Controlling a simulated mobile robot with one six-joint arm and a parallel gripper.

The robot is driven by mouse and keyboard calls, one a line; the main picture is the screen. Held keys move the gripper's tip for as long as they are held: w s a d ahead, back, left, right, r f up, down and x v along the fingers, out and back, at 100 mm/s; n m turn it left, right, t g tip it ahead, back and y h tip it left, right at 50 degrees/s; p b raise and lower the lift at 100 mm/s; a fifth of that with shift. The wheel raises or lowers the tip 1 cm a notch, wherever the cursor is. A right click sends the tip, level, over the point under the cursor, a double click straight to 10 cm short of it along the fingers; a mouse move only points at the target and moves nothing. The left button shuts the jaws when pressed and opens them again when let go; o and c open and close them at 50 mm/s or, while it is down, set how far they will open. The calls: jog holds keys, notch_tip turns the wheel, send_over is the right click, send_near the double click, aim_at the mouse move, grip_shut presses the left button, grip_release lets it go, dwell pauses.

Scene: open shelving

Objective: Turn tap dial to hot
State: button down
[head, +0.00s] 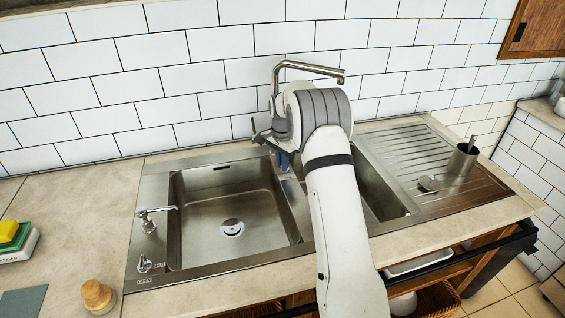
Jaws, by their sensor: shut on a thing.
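The tap (308,67) is a metal spout that rises behind the sink and bends to the right. Its base and dial are hidden behind my arm. My white and grey arm reaches over the divider between the two basins to the foot of the tap. My gripper (268,139), small and dark in the head view, is at the tap's base, just left of my wrist. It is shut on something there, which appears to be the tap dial. The dial's setting and any hot mark on it cannot be seen.
The steel sink has an empty left basin (225,215); my arm partly covers the right one. A small spout (149,220) and a labelled knob (145,263) stand at left. A metal cup (462,158) stands on the drainboard (410,150). A wooden knob-like object (97,296) sits front left.

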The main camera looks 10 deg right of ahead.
jog(key=shift+r, duration=0.1)
jog(key=c, duration=1.5)
grip_release()
jog(key=shift+r+b, duration=0.3)
jog(key=shift+r, duration=3.55)
